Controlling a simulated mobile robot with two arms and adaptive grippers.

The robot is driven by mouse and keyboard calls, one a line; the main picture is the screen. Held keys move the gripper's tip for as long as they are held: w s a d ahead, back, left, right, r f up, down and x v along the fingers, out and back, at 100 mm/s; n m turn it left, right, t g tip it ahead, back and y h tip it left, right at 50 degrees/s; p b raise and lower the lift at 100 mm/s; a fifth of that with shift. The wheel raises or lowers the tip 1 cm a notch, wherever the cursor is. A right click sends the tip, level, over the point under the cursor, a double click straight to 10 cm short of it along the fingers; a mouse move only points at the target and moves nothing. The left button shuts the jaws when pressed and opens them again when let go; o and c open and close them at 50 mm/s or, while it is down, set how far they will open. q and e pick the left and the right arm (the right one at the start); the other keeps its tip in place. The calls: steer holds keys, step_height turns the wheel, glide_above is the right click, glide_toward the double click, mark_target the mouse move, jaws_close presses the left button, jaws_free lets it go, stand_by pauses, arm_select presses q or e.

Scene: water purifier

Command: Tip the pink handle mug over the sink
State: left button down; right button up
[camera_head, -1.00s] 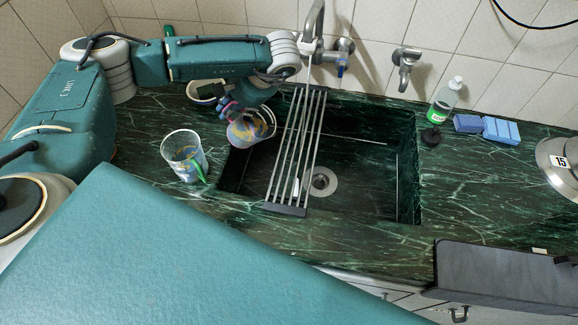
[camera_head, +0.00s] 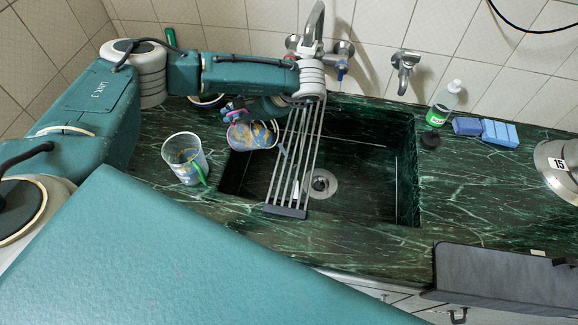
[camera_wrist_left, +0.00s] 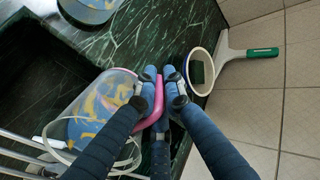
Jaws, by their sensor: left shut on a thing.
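The pink handle mug (camera_head: 252,135), clear with a blue and yellow pattern, is tilted in the air over the left edge of the dark green sink (camera_head: 370,180). Its body also shows in the left wrist view (camera_wrist_left: 98,105). My left gripper (camera_head: 236,112) is shut on its pink handle (camera_wrist_left: 154,105), with the dark blue fingers on either side of it in the left wrist view. Whether anything is flowing from the mug cannot be told. My right gripper is not in view.
A mug with a green handle (camera_head: 184,158) stands on the counter left of the sink. A metal rack (camera_head: 296,160) spans the sink close to the held mug. A white-rimmed bowl (camera_wrist_left: 208,71) and a squeegee (camera_wrist_left: 236,53) are at the wall. The right half of the sink is open.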

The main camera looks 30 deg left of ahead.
mark_target(247, 129)
arm_select(q)
steer(key=shift+r, duration=0.15)
steer(key=shift+d+r+p, duration=0.1)
steer(key=shift+r+p, duration=0.05)
steer(key=shift+p, duration=0.35)
steer(key=shift+d+r+y+p, duration=0.15)
steer(key=shift+r+y+p, duration=0.05)
steer(key=shift+y+p, duration=0.25)
steer(key=shift+d+r+y+p, duration=0.15)
steer(key=shift+d+y+p, duration=0.55)
steer(key=shift+p, duration=0.35)
steer(key=shift+w+d+y+p, duration=0.1)
steer(key=shift+d+y+p, duration=0.35)
steer(key=shift+d+y, duration=0.45)
stand_by(0.4)
